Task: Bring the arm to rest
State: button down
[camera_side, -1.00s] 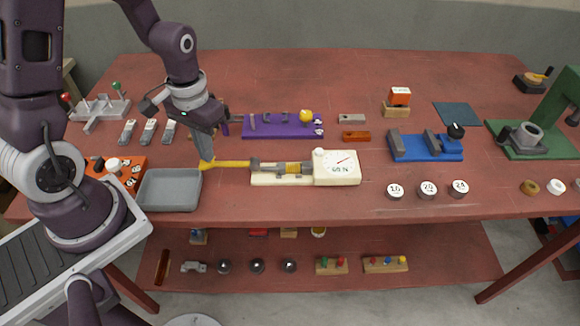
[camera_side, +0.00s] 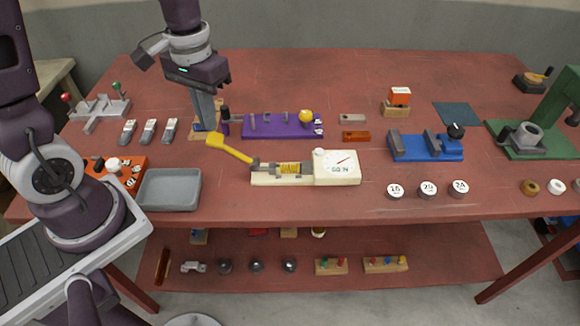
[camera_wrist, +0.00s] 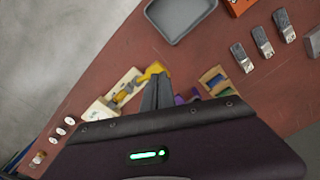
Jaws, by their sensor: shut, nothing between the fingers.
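My gripper (camera_side: 209,127) points down with its long grey fingers together and empty. In the side view its tips appear just behind the raised end of a yellow lever (camera_side: 232,149), in front of a small wooden block. I cannot tell its exact height above the table. The lever belongs to a cream fixture with a dial gauge (camera_side: 337,167) and slants up to the left. In the wrist view my gripper (camera_wrist: 160,78) shows its closed fingers overlapping the picture beside the yellow lever (camera_wrist: 153,70).
A grey tray (camera_side: 169,206) stands at the front left, with an orange board (camera_side: 131,184) beside it. A purple fixture (camera_side: 262,131) is right of my gripper, and a blue vise (camera_side: 425,148) is farther right. The back of the red table (camera_side: 300,75) is mostly clear.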

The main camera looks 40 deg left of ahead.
jog(key=shift+w+d+r, duration=0.15)
jog(key=shift+r, duration=0.8)
jog(key=s+d+r+m+t, duration=0.3)
jog(key=s+d+r+t, duration=0.2)
jog(key=s+r, duration=0.5)
jog(key=shift+s+d+r+t, duration=0.2)
jog(key=shift+s+t, duration=0.1)
jog(key=shift+s, duration=0.65)
